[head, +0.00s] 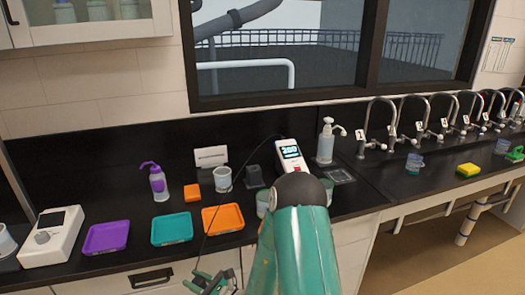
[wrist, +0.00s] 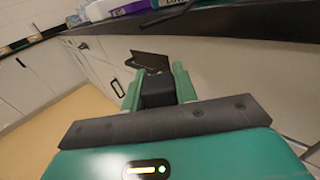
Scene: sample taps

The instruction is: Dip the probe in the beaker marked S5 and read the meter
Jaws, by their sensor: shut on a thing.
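My gripper (head: 211,284) is low at the bottom of the head view, in front of the counter's front edge. In the wrist view my gripper (wrist: 157,85) has its green fingers closed on a dark block, the probe (wrist: 157,90). A thin black cable runs from the gripper area up over the counter to the white meter (head: 291,157), whose lit display shows digits too small to read surely. No S5 mark can be read.
Purple (head: 106,238), teal (head: 172,229) and orange (head: 223,219) trays lie along the counter front. A white cup (head: 222,179), a purple-topped bottle (head: 157,183) and a soap dispenser (head: 326,141) stand behind. Several taps line the right. The counter edge (wrist: 235,22) is close in the wrist view.

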